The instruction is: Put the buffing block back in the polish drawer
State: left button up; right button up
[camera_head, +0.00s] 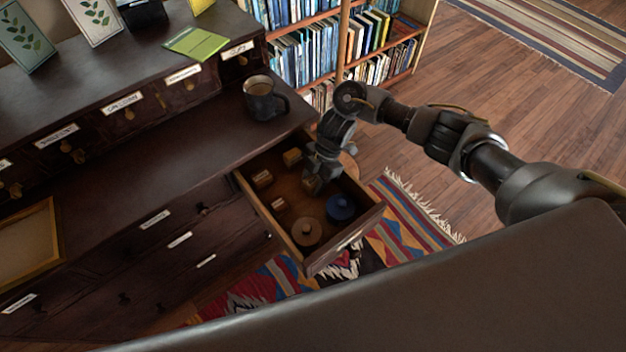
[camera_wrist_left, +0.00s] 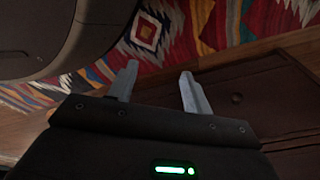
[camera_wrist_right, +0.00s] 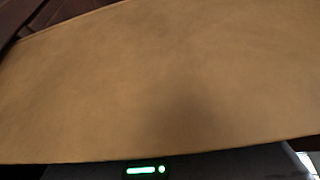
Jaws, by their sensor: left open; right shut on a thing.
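The polish drawer (camera_head: 249,204) is pulled open in the head view. My right gripper (camera_head: 314,186) reaches down into its right back part and is shut on the buffing block, which the gripper mostly hides there. In the right wrist view a broad tan surface (camera_wrist_right: 160,80), apparently the block close up, fills the picture and hides the fingers. Whether the block touches the drawer floor cannot be told. My left gripper (camera_wrist_left: 160,88) is open and empty, above the rug and beside dark furniture in the left wrist view.
The drawer also holds a tan round lidded pot (camera_head: 306,233), a blue round pot (camera_head: 341,208) and small wooden blocks (camera_head: 262,179) along its left side. A dark mug (camera_head: 264,100) stands on the desk top just behind. A patterned rug (camera_head: 398,236) lies below.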

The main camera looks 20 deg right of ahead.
jog(key=o, duration=0.9)
pick_arm(q)
jog(key=shift+w+r, duration=0.15)
jog(key=shift+w, duration=0.05)
pick_arm(e)
jog(key=shift+r, duration=0.2)
pick_arm(q)
jog(key=s+a+f+p, duration=0.2)
jog(key=s+a+f, duration=0.1)
jog(key=s, duration=0.3)
jog(key=shift+f, duration=0.2)
pick_arm(e)
jog(key=v, duration=1.1)
jog(key=shift+d+r, duration=0.15)
jog(key=shift+r, duration=0.25)
pick_arm(q)
jog(key=shift+s, duration=0.1)
